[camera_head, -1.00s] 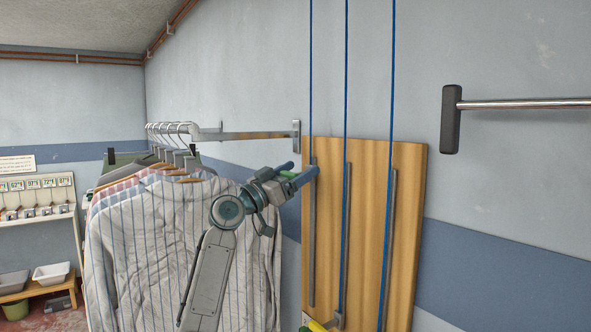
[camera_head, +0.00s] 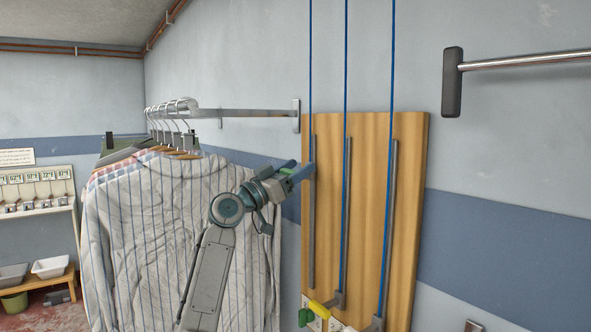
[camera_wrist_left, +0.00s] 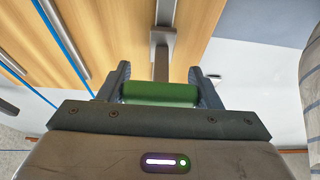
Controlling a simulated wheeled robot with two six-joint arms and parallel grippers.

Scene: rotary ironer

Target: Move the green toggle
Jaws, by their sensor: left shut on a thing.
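The green toggle is a short green cylinder that shows between my left fingers in the left wrist view (camera_wrist_left: 160,93). In the head view only a small green part (camera_head: 288,171) of it is visible. My left gripper (camera_head: 299,170) is shut on it, in front of the left metal slot (camera_head: 312,240) of the wooden board (camera_head: 365,150). In the wrist view, a grey metal stem (camera_wrist_left: 161,60) runs from behind the toggle to a slot rail on the board. My right gripper is not in view.
Blue cords (camera_head: 346,70) hang before the board. A yellow handle (camera_head: 318,309) sits low on it, near a small green piece (camera_head: 303,317). Striped shirts (camera_head: 140,240) hang on a rail at left. A dark-ended metal bar (camera_head: 453,82) juts out at upper right.

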